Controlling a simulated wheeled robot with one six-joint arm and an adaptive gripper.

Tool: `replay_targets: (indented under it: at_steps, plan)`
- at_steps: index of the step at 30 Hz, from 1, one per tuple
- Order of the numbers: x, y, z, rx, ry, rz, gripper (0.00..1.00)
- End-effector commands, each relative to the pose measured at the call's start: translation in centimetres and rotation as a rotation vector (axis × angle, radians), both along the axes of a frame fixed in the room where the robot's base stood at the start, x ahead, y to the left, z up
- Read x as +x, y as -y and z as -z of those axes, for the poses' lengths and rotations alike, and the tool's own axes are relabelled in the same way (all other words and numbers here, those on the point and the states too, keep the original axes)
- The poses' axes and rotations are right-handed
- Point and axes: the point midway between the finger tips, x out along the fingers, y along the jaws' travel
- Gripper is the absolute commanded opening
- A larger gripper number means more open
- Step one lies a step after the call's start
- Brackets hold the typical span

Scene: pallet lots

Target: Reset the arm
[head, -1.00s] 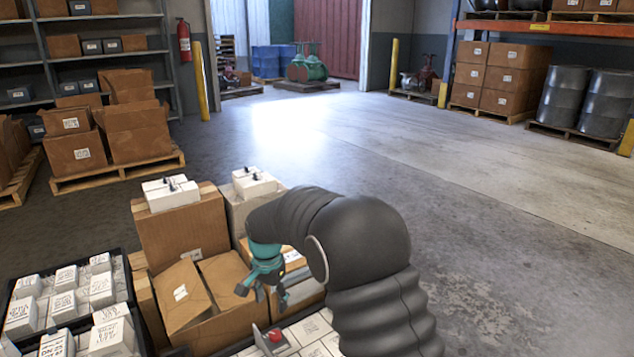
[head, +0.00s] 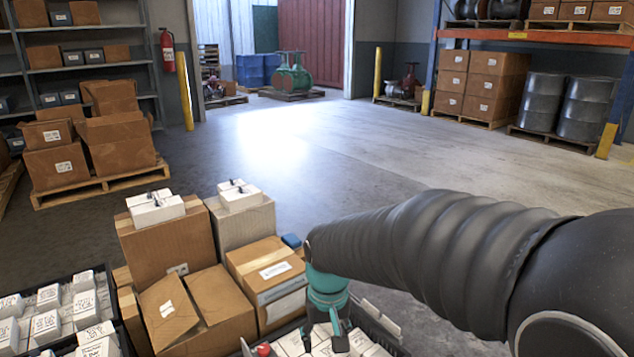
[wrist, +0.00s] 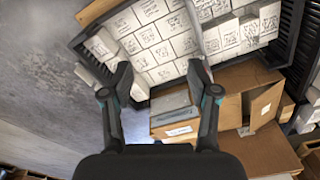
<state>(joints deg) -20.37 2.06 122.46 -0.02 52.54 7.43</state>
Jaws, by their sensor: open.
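My gripper (wrist: 158,85) is open and empty in the wrist view, its two fingers apart above a black crate (wrist: 92,62) of white labelled boxes (wrist: 160,50). In the head view my gripper (head: 322,335) hangs low near the bottom edge, in front of a taped cardboard box (head: 265,270). Its fingertips are partly cut off or hard to make out there. My dark arm reaches in from the right.
An open carton (head: 200,310) and a tall carton (head: 165,238) topped with white packages (head: 156,208) stand left of my gripper. Another crate of white boxes (head: 50,310) sits at the far left. The concrete floor (head: 300,150) beyond is clear.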

Motion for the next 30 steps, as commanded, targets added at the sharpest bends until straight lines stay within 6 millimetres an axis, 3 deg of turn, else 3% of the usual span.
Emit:
replay_targets:
  at_steps: [6, 18, 24, 30]
  plan:
    - [-4.4, 4.5, -3.8, 0.019, 0.083, -0.006, 0.6]
    - [-11.8, 10.7, -8.4, 0.04, 0.262, 0.101, 0.6]
    - [-13.9, 12.7, -10.9, 0.046, 0.372, 0.172, 0.6]
    - [-14.5, 13.9, -13.0, 0.045, 0.442, 0.215, 0.6]
